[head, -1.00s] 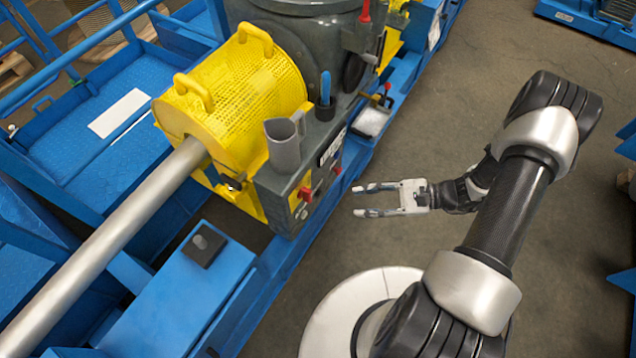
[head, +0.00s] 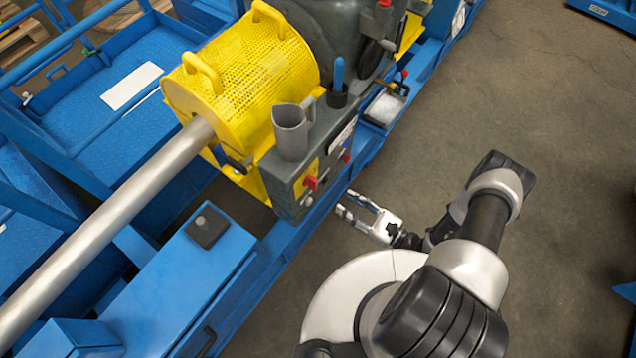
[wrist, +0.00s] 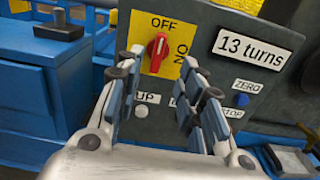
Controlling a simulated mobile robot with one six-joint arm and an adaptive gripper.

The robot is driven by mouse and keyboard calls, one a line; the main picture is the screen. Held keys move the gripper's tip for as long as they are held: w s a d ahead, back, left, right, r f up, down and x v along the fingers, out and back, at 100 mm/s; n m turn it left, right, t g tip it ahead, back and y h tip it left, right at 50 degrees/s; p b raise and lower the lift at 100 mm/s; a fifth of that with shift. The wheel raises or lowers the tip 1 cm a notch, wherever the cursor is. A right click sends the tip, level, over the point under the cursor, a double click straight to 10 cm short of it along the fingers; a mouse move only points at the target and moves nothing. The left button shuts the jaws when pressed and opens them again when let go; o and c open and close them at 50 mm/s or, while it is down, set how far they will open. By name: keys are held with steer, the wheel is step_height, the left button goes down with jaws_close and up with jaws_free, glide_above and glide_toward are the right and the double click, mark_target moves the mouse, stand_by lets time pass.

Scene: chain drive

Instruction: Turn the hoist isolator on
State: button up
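The hoist isolator is a red rotary knob (wrist: 157,46) on a yellow plate marked OFF at the top and ON at the right. Its handle stands roughly upright, toward OFF. In the head view the red knob (head: 310,183) sits on the front of the grey control box (head: 290,199). My gripper (head: 358,204) is open and empty, to the right of the box and apart from it. In the wrist view my gripper (wrist: 160,90) has its two fingers spread, with the knob beyond and between them.
Below the knob are a white button (wrist: 141,111) and labels UP and STOP, partly hidden by my fingers. A blue button (wrist: 242,100) is marked ZERO. A "13 turns" label (wrist: 252,48) is at right. A grey holder (head: 291,132) stands on the box.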

mark_target(317, 184)
steer(key=b+x, duration=0.1)
steer(key=x, duration=1)
steer(key=shift+w+a, duration=0.3)
jaws_close()
